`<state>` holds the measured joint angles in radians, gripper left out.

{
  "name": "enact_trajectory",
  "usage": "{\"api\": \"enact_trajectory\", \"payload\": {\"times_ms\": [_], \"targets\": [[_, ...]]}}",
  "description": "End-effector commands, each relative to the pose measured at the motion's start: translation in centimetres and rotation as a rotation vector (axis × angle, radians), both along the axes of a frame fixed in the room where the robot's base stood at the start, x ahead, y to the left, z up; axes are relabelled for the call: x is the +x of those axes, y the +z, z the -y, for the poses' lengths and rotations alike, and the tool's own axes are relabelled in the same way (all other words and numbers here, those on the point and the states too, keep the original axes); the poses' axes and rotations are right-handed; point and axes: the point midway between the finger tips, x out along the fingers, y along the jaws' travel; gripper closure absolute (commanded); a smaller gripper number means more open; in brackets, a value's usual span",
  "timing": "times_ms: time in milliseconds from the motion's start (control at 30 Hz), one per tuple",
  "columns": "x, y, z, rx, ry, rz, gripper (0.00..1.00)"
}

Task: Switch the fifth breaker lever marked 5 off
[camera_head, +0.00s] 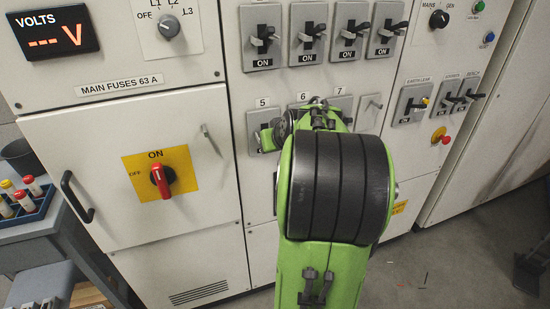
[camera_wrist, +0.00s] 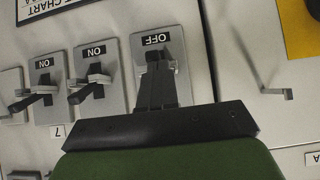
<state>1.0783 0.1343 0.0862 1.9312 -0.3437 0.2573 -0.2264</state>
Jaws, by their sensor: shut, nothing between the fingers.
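The breaker marked 5 (camera_head: 253,120) is in the lower row of the panel in the head view, partly behind my arm. In the wrist view, which is upside down, its grey plate (camera_wrist: 182,75) is at the right of the row and its label (camera_wrist: 156,39) reads OFF. My gripper (camera_wrist: 155,66) is shut and empty, with its fingertips over this plate, close to the lever. The fingers hide most of the lever, and I cannot tell whether they touch it. My arm hides the gripper in the head view.
Breakers 6 (camera_wrist: 98,62) and 7 (camera_wrist: 44,62) stand beside it, both labelled ON. The upper row of breakers (camera_head: 263,52) reads ON. A red rotary switch (camera_head: 162,177) and a thin door handle (camera_head: 210,140) are at left. Open floor lies at lower right.

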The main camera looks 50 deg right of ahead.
Motion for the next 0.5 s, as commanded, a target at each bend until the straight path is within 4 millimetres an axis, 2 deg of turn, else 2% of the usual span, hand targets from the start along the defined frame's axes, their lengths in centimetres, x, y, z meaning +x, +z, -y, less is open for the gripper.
{"api": "enact_trajectory", "payload": {"times_ms": [33,100,500], "targets": [[0.0,-0.9,-0.1,-0.012,0.004,0.022,1.0],[0.1,-0.1,-0.1,-0.01,0.004,0.017,1.0],[0.1,1.3,-0.1,-0.009,0.003,0.015,1.0]]}}
